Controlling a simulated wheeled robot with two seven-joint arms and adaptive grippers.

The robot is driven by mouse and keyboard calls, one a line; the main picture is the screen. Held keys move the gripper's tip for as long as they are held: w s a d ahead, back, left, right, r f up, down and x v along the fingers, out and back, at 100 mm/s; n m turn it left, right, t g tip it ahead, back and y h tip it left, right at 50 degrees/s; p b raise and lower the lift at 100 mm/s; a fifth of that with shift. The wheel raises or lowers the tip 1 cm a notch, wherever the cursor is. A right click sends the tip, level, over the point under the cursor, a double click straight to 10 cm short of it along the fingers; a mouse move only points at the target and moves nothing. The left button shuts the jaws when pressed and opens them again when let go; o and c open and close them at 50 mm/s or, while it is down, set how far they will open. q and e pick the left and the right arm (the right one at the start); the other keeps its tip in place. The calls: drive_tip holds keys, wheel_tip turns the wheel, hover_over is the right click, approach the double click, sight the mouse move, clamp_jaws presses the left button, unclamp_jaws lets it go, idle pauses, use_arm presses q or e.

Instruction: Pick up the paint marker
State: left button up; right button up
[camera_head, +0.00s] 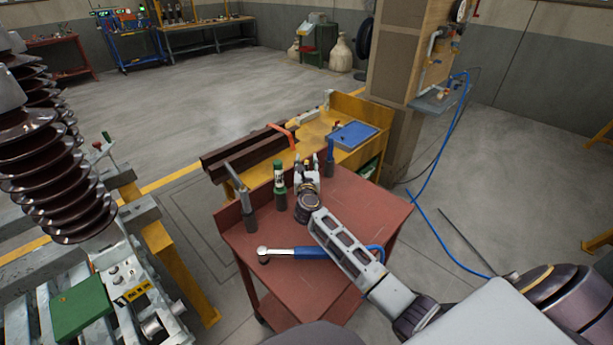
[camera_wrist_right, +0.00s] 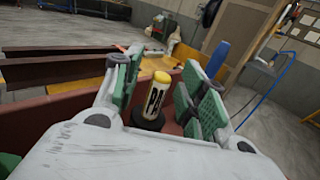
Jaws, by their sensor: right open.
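The paint marker (camera_wrist_right: 157,95) shows in the right wrist view as an upright white cylinder with a yellow top and dark lettering. Its lower end sits in a dark round holder (camera_wrist_right: 148,121). My right gripper (camera_wrist_right: 162,92) is open, with its green-padded fingers on either side of the marker and visible gaps between. In the head view my right gripper (camera_head: 307,167) is over the back of the red cart (camera_head: 352,210), and I cannot make out the marker there. My left gripper is not in view.
On the cart, a green-topped item (camera_head: 279,177) stands left of the gripper and a blue item (camera_head: 330,160) right of it. A hammer-like tool (camera_head: 241,190) stands further left. A blue-handled wrench (camera_head: 300,252) lies in front. A yellow bench (camera_head: 362,106) adjoins behind.

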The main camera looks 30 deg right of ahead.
drive_tip(key=shift+w, duration=0.1)
drive_tip(key=c, duration=0.9)
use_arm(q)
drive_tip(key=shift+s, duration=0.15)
use_arm(e)
clamp_jaws()
